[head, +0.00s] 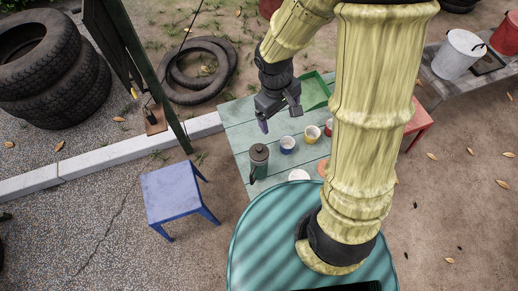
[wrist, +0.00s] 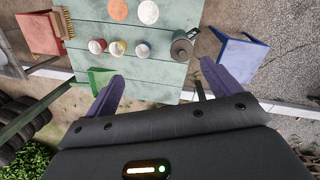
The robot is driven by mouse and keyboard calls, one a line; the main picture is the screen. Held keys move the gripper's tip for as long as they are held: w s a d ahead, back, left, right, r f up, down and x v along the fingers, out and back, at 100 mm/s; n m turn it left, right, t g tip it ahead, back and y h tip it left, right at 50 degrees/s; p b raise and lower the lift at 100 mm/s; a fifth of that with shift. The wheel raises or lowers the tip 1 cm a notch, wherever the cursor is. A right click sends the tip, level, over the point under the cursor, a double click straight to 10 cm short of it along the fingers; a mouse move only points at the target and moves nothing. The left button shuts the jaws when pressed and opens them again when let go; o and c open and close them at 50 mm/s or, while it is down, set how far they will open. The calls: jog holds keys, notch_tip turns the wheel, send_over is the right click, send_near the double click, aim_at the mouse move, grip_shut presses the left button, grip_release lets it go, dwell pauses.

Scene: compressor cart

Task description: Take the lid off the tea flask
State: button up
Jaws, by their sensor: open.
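The tea flask (head: 258,166) is a dark grey-green vessel standing upright near the left edge of the pale green table. Its lid (head: 258,151) is on top. In the wrist view the flask (wrist: 183,48) shows from above, near the table edge, with a handle or spout at its upper right. My gripper (head: 264,125) is above the table's left part, higher than the flask and farther back. Its two purple fingers are wide apart and empty in the wrist view (wrist: 162,82). The flask is beyond the fingertips, apart from them.
Blue (head: 287,145), yellow (head: 311,135) and red (head: 329,128) cups stand in a row right of the flask. White (head: 298,175) and orange (wrist: 118,10) round items lie on the table (head: 238,118). A green tray (head: 316,92) is at the back. A blue stool (head: 172,192) stands left.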

jog(key=w+a+f+n+h+p, duration=0.2)
jog(key=w+a+f+n+h, duration=0.1)
jog(key=a+f+n, duration=0.5)
jog(key=a+n, duration=0.2)
jog(key=a, duration=0.2)
jog(key=shift+f, duration=0.1)
jog(key=p, duration=0.3)
send_near(259, 148)
jog(key=x, duration=0.5)
jog(key=shift+a+f, duration=0.1)
jog(key=shift+d+f+p, duration=0.3)
jog(key=shift+f+p, duration=0.15)
jog(key=shift+f, duration=0.05)
jog(key=shift+p+x, duration=0.7)
jog(key=shift+x, duration=1.3)
